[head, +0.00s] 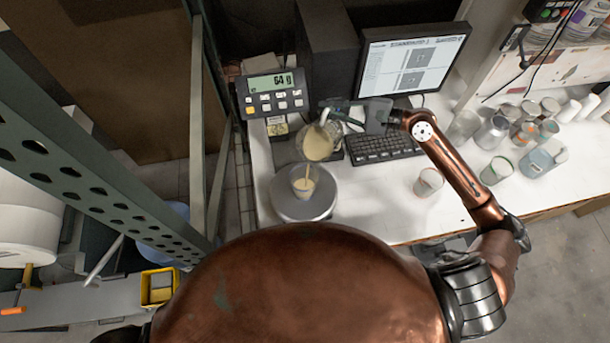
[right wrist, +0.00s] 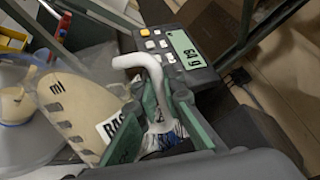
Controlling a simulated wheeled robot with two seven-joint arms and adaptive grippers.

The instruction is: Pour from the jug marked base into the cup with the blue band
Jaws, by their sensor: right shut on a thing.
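The clear jug (head: 318,143), with cream liquid in it, is tilted over the cup (head: 303,184) on the round scale plate (head: 318,206). In the right wrist view the jug (right wrist: 75,110) has a label partly showing "BAS" and ml marks. My right gripper (head: 338,112) is shut on the jug's white handle, its green fingers also showing in the right wrist view (right wrist: 155,115). My left gripper is not in view.
The scale display (head: 272,92) reads 64 g. A keyboard (head: 383,146) and monitor (head: 412,62) stand behind and right. Another cup (head: 428,181) stands right on the white bench (head: 385,205), with several cups and containers farther right. A green perforated post (head: 90,170) is at left.

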